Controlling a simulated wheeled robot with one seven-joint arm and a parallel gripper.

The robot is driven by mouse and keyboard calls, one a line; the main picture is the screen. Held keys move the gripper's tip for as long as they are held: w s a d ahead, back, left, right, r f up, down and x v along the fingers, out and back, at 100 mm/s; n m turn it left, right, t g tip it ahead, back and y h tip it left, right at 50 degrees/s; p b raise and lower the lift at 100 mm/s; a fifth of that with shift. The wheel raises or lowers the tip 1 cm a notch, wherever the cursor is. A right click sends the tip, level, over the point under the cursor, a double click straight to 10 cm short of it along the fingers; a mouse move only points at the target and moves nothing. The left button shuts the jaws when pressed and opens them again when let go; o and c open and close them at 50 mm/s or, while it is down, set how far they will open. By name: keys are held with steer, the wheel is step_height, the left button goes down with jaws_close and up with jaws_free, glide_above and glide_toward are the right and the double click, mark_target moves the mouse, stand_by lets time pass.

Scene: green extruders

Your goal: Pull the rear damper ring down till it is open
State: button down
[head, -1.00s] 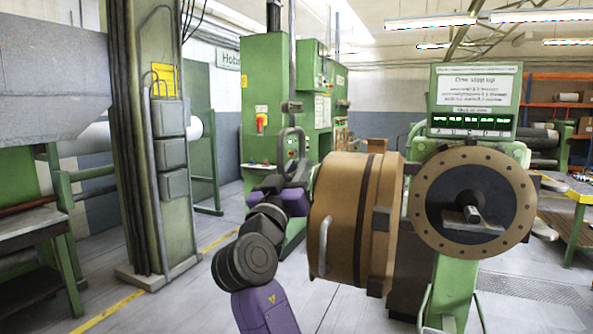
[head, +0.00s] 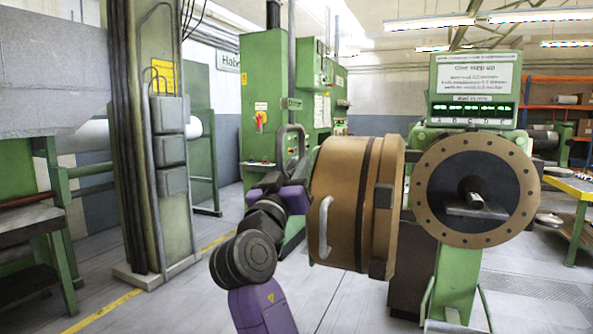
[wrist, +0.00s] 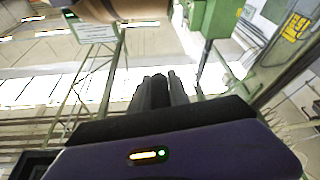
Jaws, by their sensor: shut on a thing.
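In the head view, a dark grey loop (head: 291,130), seemingly the rear damper ring, stands upright left of the brown drum. A grey rod (head: 291,60) runs down from above in line with it. I cannot tell where they join. My arm reaches up to the loop's lower end, where my own links hide the grip. In the wrist view, my gripper (wrist: 158,90) has its fingers close together with a narrow dark thing between them. The rest of the ring is not clear there.
The brown drum (head: 340,190) with a side handle stands close right of my arm, and a round flange (head: 430,190) is beyond it. A green machine cabinet (head: 262,90) stands behind. A pillar (head: 128,180) is at left. Floor between pillar and arm is clear.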

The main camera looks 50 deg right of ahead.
steer(key=shift+w+a+f, duration=0.1)
steer(key=shift+w+f, duration=0.05)
steer(key=shift+f, duration=0.2)
steer(key=c, duration=1.4)
jaws_free()
steer(key=shift+o, duration=0.6)
steer(key=shift+r, duration=0.1)
steer(key=b+v, duration=0.2)
steer(key=v, duration=0.5)
steer(key=shift+s+a, duration=0.25)
steer(key=shift+a, duration=0.05)
